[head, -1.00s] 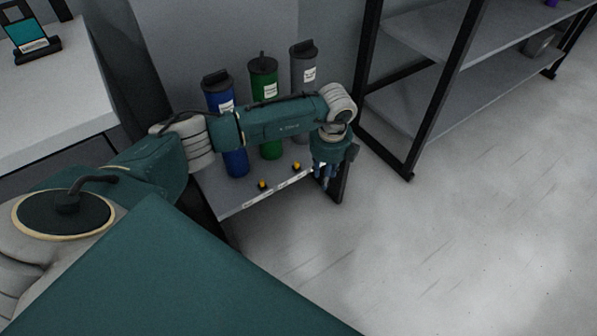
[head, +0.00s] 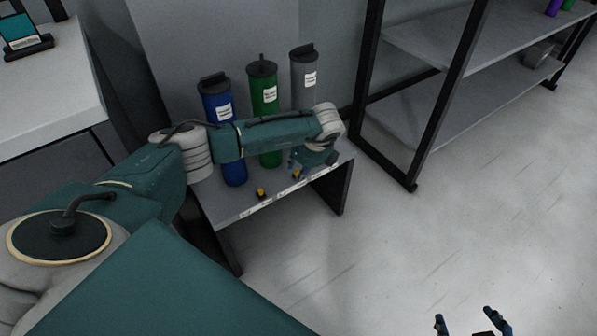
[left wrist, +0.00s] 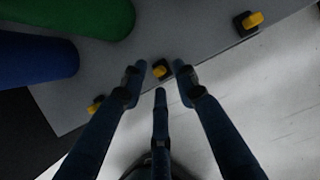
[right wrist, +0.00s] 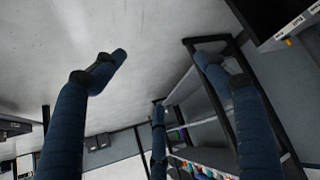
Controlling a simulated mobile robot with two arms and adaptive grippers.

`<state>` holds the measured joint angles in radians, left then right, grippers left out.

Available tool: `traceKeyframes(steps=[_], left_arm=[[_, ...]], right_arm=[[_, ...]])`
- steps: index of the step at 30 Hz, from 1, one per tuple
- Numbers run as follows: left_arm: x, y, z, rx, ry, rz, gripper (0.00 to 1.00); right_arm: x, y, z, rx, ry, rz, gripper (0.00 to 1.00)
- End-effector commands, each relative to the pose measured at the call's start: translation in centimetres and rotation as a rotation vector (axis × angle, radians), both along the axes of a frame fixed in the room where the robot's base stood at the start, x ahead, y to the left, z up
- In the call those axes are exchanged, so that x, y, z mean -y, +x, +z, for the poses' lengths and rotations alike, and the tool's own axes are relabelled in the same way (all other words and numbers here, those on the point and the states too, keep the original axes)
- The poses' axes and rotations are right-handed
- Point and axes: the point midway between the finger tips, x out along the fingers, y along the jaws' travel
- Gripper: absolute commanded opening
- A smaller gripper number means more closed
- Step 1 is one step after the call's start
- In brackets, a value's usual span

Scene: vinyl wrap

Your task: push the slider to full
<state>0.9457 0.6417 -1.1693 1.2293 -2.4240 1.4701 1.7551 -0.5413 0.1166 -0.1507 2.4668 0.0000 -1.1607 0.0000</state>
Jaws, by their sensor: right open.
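Small yellow slider knobs on black bases line the front edge of a low grey table (head: 235,205). The head view shows a left knob (head: 261,192) and a middle knob (head: 297,174). The left wrist view shows the left knob (left wrist: 96,106), the middle knob (left wrist: 160,69) and a right knob (left wrist: 252,20). My left gripper (head: 302,168) is open above the front edge. In the left wrist view the middle knob appears between its fingertips; contact cannot be told. My right gripper (head: 466,318) is open and empty over the floor, away from the table.
Blue (head: 218,105), green (head: 264,95) and grey (head: 304,75) canisters stand on the table behind the knobs, close to my left arm. A metal shelf rack (head: 425,35) stands at right. The floor (head: 420,240) in front is clear.

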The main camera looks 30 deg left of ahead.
Motion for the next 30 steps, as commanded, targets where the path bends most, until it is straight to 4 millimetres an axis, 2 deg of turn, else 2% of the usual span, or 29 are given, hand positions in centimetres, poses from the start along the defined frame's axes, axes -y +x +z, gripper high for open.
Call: traceKeyframes(steps=[6,17,21,30], left_arm=[[-0.5,0.1,-1.3,-0.001,0.000,0.000,0.30],[-0.5,0.2,-1.4,-0.001,0.000,0.000,0.30],[-0.5,0.2,-1.4,0.000,0.000,0.000,0.02],[-1.0,0.3,-1.4,0.003,-0.001,0.000,0.00]], right_arm=[[-0.6,1.8,1.4,0.091,0.020,0.007,0.73],[-0.8,2.2,1.7,0.110,0.024,0.008,0.73],[-0.8,2.2,1.7,0.109,0.024,0.008,0.73],[-0.8,2.3,1.7,0.113,0.025,0.007,0.73]])
